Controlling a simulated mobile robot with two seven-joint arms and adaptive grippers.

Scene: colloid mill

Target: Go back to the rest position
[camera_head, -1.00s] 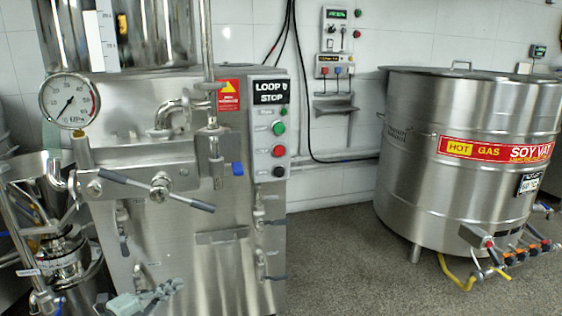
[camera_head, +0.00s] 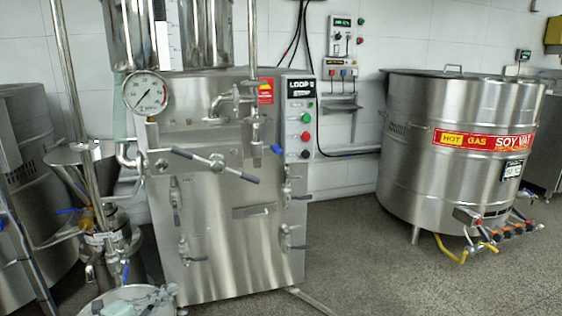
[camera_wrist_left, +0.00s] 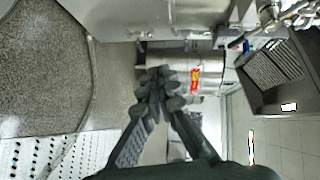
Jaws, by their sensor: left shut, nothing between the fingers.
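The gripper is apart from the machine's handles. My right gripper is in neither view.
A soy vat (camera_head: 440,150) stands at the right. Grey floor (camera_head: 360,255) between them is clear.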

